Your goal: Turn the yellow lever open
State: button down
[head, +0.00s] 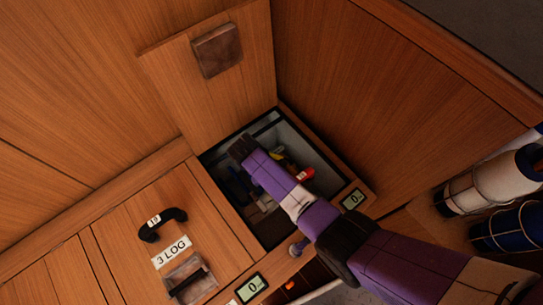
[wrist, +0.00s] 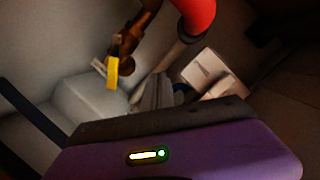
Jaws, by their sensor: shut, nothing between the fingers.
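The yellow lever (wrist: 113,73) sits on a brown, brass-like valve (wrist: 125,45) in the wrist view, left of centre. In the head view a small yellow part (head: 277,154) shows inside the open compartment, beside my arm. My gripper (wrist: 154,95) is shut and empty; its grey fingers show past the dark edge of its body, a little right of and below the lever in the picture. I see no contact with the lever. In the head view my arm reaches down into the compartment, and the fingertips cannot be made out.
A red part (wrist: 196,14) stands close to the valve. Pale blocks (wrist: 208,70) lie to the right. A closed lid labelled 3 LOG (head: 205,235) is to the left.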

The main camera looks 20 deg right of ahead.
jog(key=s+n+t+h, duration=0.1)
jog(key=n, duration=0.1)
jog(key=a+n+t, duration=0.1)
jog(key=n, duration=0.1)
jog(key=s+n+h+p, duration=0.1)
jog(key=n, duration=0.1)
jog(key=shift+s+a+r+n+t+h, duration=0.15)
jog(key=shift+s+n+t+h, duration=0.15)
jog(key=shift+s+t, duration=0.1)
jog(key=w+d+f+n+t+b, duration=0.3)
jog(key=w+d+f+n+b, duration=0.1)
jog(key=w, duration=0.4)
jog(key=shift+w+d+f+n+h+b, duration=0.35)
jog(key=shift+n+b, duration=0.5)
jog(key=shift+n, duration=0.35)
jog(key=shift+a, duration=0.1)
